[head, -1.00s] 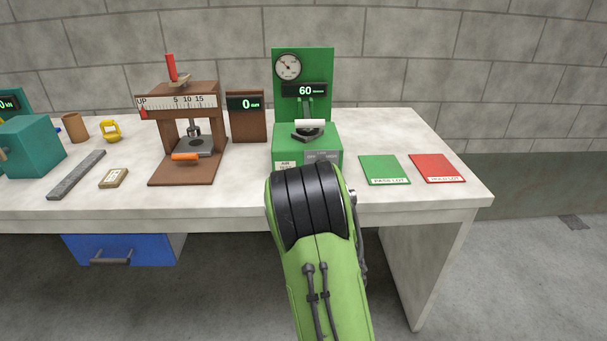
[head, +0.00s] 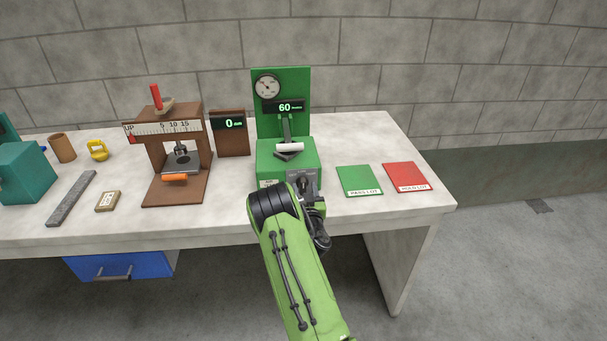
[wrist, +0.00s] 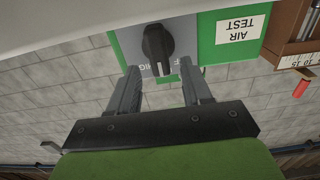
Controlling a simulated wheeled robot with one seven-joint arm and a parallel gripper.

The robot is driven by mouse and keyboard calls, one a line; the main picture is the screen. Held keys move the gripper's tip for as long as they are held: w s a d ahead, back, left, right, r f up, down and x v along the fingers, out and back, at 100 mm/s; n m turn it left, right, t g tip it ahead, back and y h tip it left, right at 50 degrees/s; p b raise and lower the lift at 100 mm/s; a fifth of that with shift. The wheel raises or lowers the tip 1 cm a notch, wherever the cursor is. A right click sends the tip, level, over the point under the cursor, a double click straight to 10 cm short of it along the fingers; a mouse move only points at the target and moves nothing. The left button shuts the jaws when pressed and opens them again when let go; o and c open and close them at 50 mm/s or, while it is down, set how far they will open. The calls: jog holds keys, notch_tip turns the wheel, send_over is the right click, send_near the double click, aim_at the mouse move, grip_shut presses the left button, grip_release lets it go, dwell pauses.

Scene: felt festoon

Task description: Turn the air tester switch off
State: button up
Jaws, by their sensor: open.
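The green air tester (head: 268,155) stands on the table, with a round gauge and a display reading 60. A white cylinder lies across its clamp (head: 289,148). In the wrist view, its black rotary switch (wrist: 157,48) sits on a grey plate beside the "AIR TEST" label (wrist: 240,29). My gripper (wrist: 158,74) is open, its two fingers pointing at the plate on either side below the knob. I cannot tell whether they touch the plate. In the head view my arm hides part of the tester's lower front. The plate's lettering is partly hidden by the fingers.
A green pass mat (head: 360,180) and a red mat (head: 407,177) lie right of the tester. A brown press (head: 178,160) with an orange handle stands to the left. The table's front edge runs under my arm.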

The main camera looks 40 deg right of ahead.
jog(key=shift+w+d+r+p, duration=0.25)
jog(key=shift+w+d+p, duration=0.2)
jog(key=shift+w+p, duration=0.35)
jog(key=shift+w+d+f, duration=0.1)
jog(key=shift+w+f, duration=0.05)
jog(key=shift+f, duration=0.1)
grip_shut()
jog(key=shift+n, duration=0.3)
jog(key=n+b, duration=0.1)
jog(key=n, duration=0.1)
jog(key=n+b, duration=0.2)
jog(key=shift+w+a, duration=0.15)
jog(key=shift+a, duration=0.15)
jog(key=shift+w+a+n+b, duration=0.1)
jog(key=shift+n+b, duration=0.25)
jog(key=shift+n, duration=0.8)
jog(key=shift+w+a+n+b, duration=0.1)
jog(key=shift+n+b, duration=0.25)
jog(key=shift+n, duration=0.8)
